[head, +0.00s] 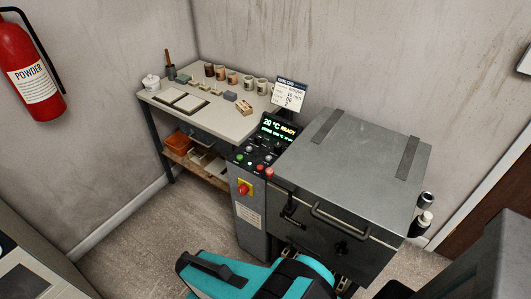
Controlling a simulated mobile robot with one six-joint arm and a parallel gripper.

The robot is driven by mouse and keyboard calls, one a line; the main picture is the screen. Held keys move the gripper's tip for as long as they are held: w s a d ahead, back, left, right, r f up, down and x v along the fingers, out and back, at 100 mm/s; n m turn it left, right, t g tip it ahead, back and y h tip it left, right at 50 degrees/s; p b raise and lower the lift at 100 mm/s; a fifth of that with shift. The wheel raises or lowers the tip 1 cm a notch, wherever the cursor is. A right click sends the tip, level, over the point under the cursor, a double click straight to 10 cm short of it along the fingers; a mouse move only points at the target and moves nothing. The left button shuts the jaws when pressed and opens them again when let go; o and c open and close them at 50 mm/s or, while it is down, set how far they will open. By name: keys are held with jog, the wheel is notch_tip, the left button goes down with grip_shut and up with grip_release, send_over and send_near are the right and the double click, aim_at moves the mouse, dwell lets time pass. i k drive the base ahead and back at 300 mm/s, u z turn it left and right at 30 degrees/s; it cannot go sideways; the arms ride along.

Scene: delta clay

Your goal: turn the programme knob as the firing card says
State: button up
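The firing card (289,95) stands upright behind the control panel. Its small print is mostly too small to read; a few figures such as "15 min" and "06" seem to show. The control panel (256,157) is on the left side of a grey kiln (345,150). Its display (278,128) shows "20 °C READY" in lit letters, with a smaller line below. Small dark knobs and coloured buttons sit below the display. I cannot tell which is the programme knob or where it points. My teal and black arm is at the bottom; my gripper is not visible.
A worktable (222,118) with cups, tiles and tools stands left of the kiln. A red and yellow switch (244,188) is on the panel's front column. The kiln's lid handle (340,222) faces front. A fire extinguisher (28,70) hangs at left.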

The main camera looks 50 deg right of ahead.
aim_at(258, 138)
jog(key=u, duration=1.4)
jog(key=k, duration=0.1)
jog(key=z, duration=2.9)
jog(key=k, duration=0.95)
jog(key=u, duration=0.15)
jog(key=i, duration=0.95)
jog(key=z, duration=0.05)
